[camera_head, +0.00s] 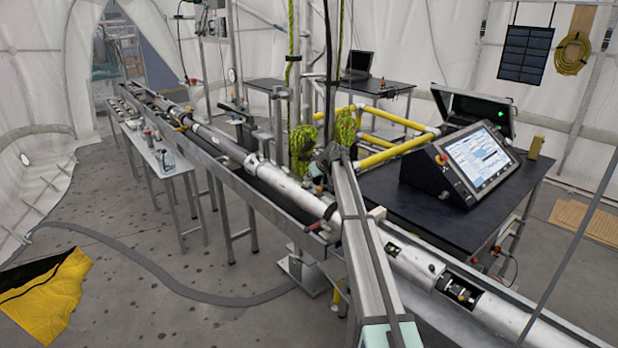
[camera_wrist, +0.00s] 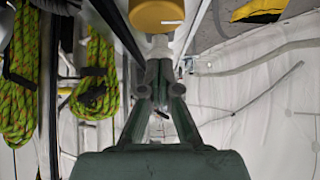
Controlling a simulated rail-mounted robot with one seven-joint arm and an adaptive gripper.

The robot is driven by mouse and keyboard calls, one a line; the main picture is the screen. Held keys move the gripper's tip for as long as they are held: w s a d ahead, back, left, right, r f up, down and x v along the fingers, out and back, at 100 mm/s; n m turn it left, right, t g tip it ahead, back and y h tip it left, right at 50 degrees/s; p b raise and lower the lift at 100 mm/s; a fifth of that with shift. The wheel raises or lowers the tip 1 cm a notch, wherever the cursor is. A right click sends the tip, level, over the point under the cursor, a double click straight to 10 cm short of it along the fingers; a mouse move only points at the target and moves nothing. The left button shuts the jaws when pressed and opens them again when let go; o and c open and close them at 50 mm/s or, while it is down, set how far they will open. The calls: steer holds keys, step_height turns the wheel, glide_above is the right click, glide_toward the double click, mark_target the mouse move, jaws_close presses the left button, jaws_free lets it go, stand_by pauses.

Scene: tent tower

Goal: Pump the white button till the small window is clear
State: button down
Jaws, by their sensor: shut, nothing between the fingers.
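In the wrist view my gripper (camera_wrist: 160,84) has its fingers together, with nothing held between them. A small white part (camera_wrist: 159,46) shows just past the fingertips, under a yellow-orange round piece (camera_wrist: 157,13). This white part may be the white button; I cannot tell whether the fingertips touch it. The small window cannot be made out in either view. In the head view my arm reaches up from the bottom centre to the long rail, and its end is small and unclear near the green ropes.
Green ropes (camera_wrist: 93,85) hang close to the left of my gripper. A long metal rail with silver tubes (camera_head: 297,189) crosses the tent. A black table (camera_head: 385,203) with a screen console (camera_head: 470,160) and yellow frame (camera_head: 392,150) stands to the right.

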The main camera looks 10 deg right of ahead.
steer(key=shift+f+b, duration=0.95)
steer(key=shift+b, duration=0.2)
steer(key=shift+r, duration=0.1)
step_height(320, 180, up, 5)
steer(key=shift+f+p, duration=0.1)
steer(key=shift+p, duration=0.2)
steer(key=b+v, duration=0.3)
steer(key=v, duration=0.6)
steer(key=shift+s+d, duration=0.15)
steer(key=shift+s, duration=0.1)
steer(key=shift+r, duration=0.2)
